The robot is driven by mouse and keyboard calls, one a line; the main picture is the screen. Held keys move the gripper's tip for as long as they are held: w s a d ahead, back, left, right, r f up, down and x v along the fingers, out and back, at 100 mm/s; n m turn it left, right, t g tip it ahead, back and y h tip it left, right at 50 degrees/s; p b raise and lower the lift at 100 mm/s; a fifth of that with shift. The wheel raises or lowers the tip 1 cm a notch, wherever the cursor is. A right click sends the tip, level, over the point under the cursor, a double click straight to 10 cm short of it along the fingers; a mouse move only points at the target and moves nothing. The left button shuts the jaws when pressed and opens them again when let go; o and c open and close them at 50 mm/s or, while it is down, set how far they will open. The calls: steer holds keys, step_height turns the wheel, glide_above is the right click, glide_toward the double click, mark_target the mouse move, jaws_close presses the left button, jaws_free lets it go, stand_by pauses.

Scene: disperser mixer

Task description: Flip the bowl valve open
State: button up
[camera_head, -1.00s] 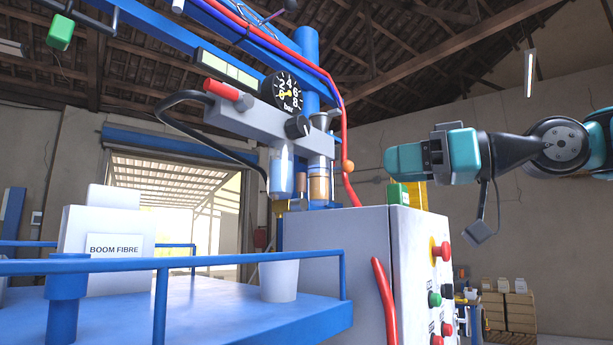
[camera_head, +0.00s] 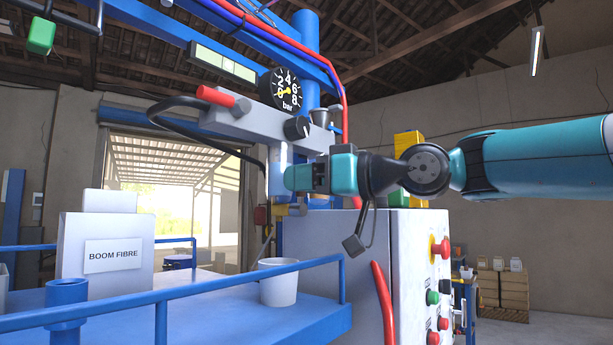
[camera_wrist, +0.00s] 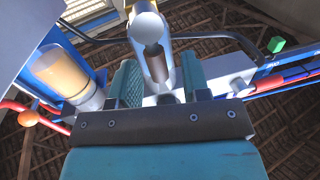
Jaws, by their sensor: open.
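The pale filter bowl (camera_head: 275,170) hangs under the grey air unit, partly hidden by my gripper (camera_head: 286,180). A yellow-brass piece (camera_head: 290,210), seemingly the bowl valve, shows just below the bowl and my gripper; its position is unclear. In the wrist view the bowl (camera_wrist: 148,28) hangs ahead, its lower end narrowing to a small tip (camera_wrist: 166,97) that appears between the two teal fingers of my gripper (camera_wrist: 160,85). The fingers are open, one at each side. I cannot tell whether they touch anything.
A second bowl with amber liquid (camera_wrist: 62,72) hangs close beside my gripper. The pressure gauge (camera_head: 285,88) and red-handled valve (camera_head: 222,97) are above. A white cup (camera_head: 278,283) stands on the blue platform (camera_head: 220,310) below. The control cabinet (camera_head: 405,270) is at the right.

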jaws_close()
steer(key=shift+s+f, duration=0.1)
steer(key=s+a+f+n+t+h+b, duration=0.1)
steer(key=s+a+f+n+h+b, duration=0.2)
steer(key=n+b, duration=1.2)
steer(key=shift+s+f+n+t+h+b, duration=0.3)
steer(key=shift+f+n+b, duration=0.1)
steer(key=shift+f+b, duration=0.3)
stand_by(0.5)
